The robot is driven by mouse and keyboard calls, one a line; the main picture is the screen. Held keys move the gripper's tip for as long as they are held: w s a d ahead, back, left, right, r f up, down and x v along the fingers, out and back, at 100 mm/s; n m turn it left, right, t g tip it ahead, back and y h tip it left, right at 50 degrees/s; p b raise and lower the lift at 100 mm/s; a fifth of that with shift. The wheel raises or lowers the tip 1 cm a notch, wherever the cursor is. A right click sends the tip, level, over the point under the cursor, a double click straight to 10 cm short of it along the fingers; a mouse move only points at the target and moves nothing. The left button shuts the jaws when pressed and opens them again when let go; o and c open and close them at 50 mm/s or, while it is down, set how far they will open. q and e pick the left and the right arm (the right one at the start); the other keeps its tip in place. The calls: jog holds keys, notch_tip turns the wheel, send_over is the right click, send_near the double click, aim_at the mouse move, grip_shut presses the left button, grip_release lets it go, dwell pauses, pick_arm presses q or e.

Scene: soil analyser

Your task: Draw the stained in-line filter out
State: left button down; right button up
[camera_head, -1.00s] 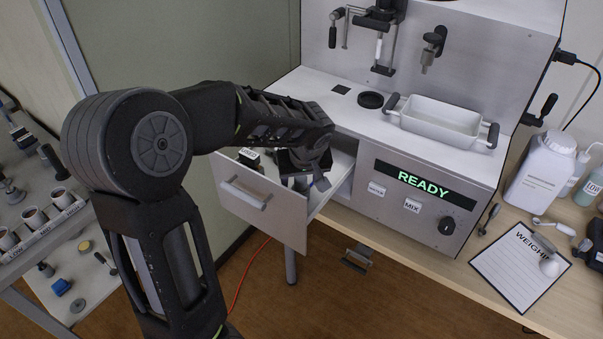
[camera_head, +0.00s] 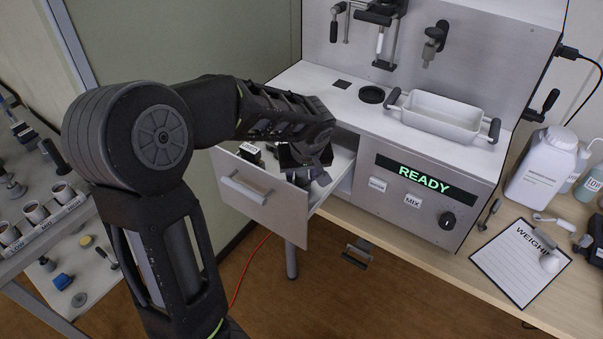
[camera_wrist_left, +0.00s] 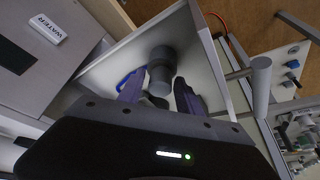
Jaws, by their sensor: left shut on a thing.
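My left gripper (camera_head: 308,172) is down inside the open drawer (camera_head: 262,193) at the front left of the analyser. In the left wrist view its two fingers (camera_wrist_left: 158,97) are closed around a dark grey, stepped cylindrical piece, the in-line filter (camera_wrist_left: 160,66). The filter's wider end points toward the drawer's far side in that view. Its lower part is hidden behind the gripper body, and no stain can be made out. In the head view the gripper and wrist cover the filter. My right gripper is in neither current view.
A small black and white item (camera_head: 250,153) lies in the drawer's left corner. A blue item (camera_wrist_left: 128,78) shows beside one finger. The analyser (camera_head: 400,170) reads READY and carries a white tray (camera_head: 440,117) on top. A side table (camera_head: 22,245) with cups stands at left.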

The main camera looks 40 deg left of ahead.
pick_arm(q)
jog(key=c, duration=0.9)
grip_release()
jog(key=shift+r, duration=0.1)
jog(key=b+v, duration=0.1)
jog(key=v, duration=0.6)
jog(key=shift+r, duration=0.35)
jog(key=shift+d, duration=0.1)
jog(key=shift+c, duration=0.3)
